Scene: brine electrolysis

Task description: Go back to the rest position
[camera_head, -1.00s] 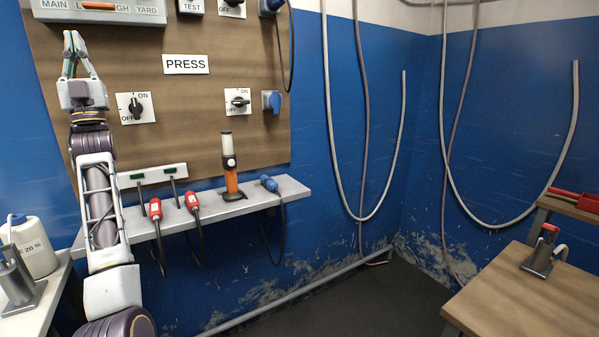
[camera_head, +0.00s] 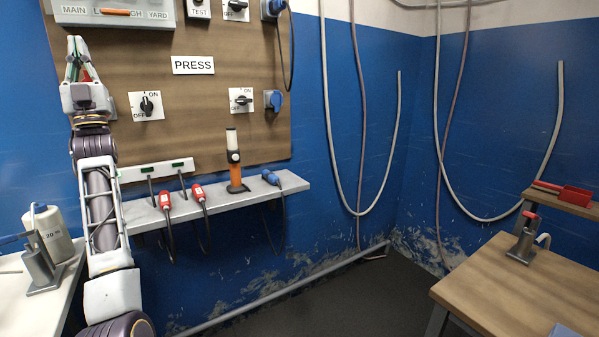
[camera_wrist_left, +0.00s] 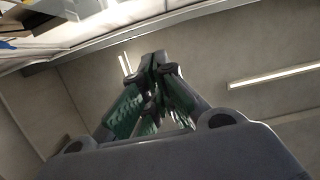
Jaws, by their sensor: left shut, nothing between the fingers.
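My left gripper (camera_head: 75,60) points up at the left of the head view, in front of the left edge of the wooden switch panel (camera_head: 215,120). Its fingers come together at the tips, and it is shut and empty. In the left wrist view my left gripper (camera_wrist_left: 155,65) shows its green-padded fingers closed against the ceiling, with nothing between them. My right gripper is in neither view.
A grey shelf (camera_head: 225,200) below the panel holds red plugs (camera_head: 198,192), a blue plug (camera_head: 270,177) and an orange tester (camera_head: 234,165). A white canister (camera_head: 50,238) stands at left. A wooden table (camera_head: 520,280) is at right, with open floor between.

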